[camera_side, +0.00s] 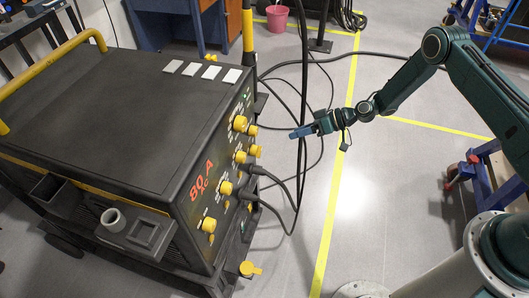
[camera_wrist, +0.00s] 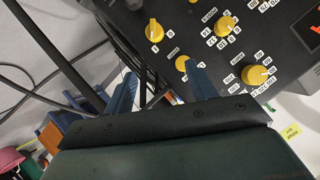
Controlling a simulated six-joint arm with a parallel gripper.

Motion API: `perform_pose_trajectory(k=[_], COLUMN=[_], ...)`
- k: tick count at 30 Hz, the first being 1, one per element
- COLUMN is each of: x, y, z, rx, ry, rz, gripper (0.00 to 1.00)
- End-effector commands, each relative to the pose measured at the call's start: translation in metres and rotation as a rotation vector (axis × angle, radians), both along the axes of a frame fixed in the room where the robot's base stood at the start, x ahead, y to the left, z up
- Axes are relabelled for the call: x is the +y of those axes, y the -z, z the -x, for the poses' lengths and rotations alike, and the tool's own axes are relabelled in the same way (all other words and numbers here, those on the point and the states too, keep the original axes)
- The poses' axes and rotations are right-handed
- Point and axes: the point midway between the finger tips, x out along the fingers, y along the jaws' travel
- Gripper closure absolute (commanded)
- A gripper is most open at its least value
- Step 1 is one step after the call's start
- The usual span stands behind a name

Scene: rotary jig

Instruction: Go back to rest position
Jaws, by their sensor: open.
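My gripper (camera_side: 303,131) is held in the air to the right of the control panel of a black machine (camera_side: 110,107). In the wrist view my gripper (camera_wrist: 160,88) shows two blue fingers spread apart with nothing between them. The panel carries several yellow knobs; one knob (camera_side: 240,123) is near the top. In the wrist view a yellow knob (camera_wrist: 182,63) shows close to the right finger, but I cannot tell its distance. The gripper looks apart from the panel in the side view.
Black cables (camera_side: 299,190) hang from the panel and pass close to my gripper. A blue wheeled stand (camera_side: 482,175) is at the right. A pink bucket (camera_side: 277,18) stands at the back. Yellow tape (camera_side: 333,200) marks the open grey floor.

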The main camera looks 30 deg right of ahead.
Motion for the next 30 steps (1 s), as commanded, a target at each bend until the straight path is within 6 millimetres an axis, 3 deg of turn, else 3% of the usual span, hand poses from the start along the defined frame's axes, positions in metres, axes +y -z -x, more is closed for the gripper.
perform_pose_trajectory(k=[14, 30], x=[-0.003, -0.012], y=[-0.110, -0.227], z=[0.000, 0.044], rx=[0.026, 0.073], ry=[-0.056, -0.034], rz=[0.182, 0.388], gripper=[0.44, 0.44])
